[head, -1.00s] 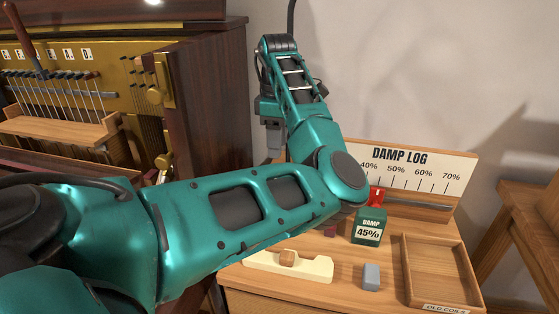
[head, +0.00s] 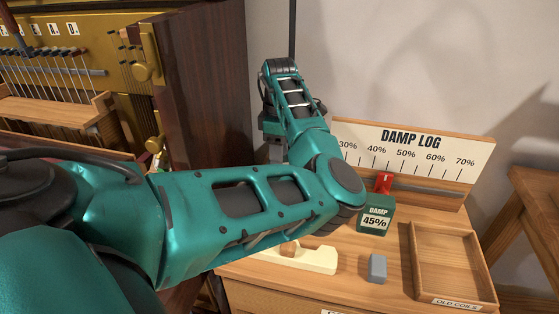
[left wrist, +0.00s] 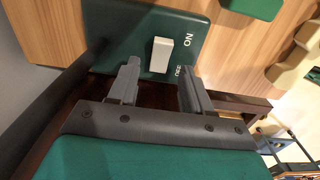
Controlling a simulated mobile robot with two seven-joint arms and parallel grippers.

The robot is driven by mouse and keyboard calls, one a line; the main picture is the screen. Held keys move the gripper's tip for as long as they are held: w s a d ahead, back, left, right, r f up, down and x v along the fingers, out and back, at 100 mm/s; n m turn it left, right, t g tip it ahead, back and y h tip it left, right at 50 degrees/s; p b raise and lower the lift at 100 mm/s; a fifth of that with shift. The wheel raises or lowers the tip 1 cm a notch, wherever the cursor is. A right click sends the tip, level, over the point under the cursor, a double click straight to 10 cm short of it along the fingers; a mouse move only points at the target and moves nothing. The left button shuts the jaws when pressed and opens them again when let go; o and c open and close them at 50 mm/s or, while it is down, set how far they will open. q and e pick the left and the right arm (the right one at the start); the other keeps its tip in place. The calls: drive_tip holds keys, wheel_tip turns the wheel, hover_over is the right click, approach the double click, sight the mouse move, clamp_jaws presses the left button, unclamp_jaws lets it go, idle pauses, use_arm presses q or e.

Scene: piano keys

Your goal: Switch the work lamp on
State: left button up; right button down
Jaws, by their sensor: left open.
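In the left wrist view a dark green switch plate (left wrist: 200,30) carries a white rocker switch (left wrist: 161,55). The letters ON stand to its right, and another partly hidden word is near its lower right. My left gripper (left wrist: 160,80) is open and empty. Its two fingers point at the plate, one at each side of the rocker's lower end; whether they touch the plate I cannot tell. In the head view my left arm reaches across the middle and its fingers are hard to make out. The lamp's head is not seen. My right gripper is not in view.
A piano case (head: 205,85) with its action open stands at the left. On the bench at the right are a DAMP LOG board (head: 410,150), a green damp block (head: 375,218), a grey block (head: 377,268) and an empty OLD COILS tray (head: 450,260). A thin dark upright (head: 292,30) rises behind my arm.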

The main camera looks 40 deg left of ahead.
use_arm(q)
drive_tip(key=shift+f, duration=1.1)
clamp_jaws()
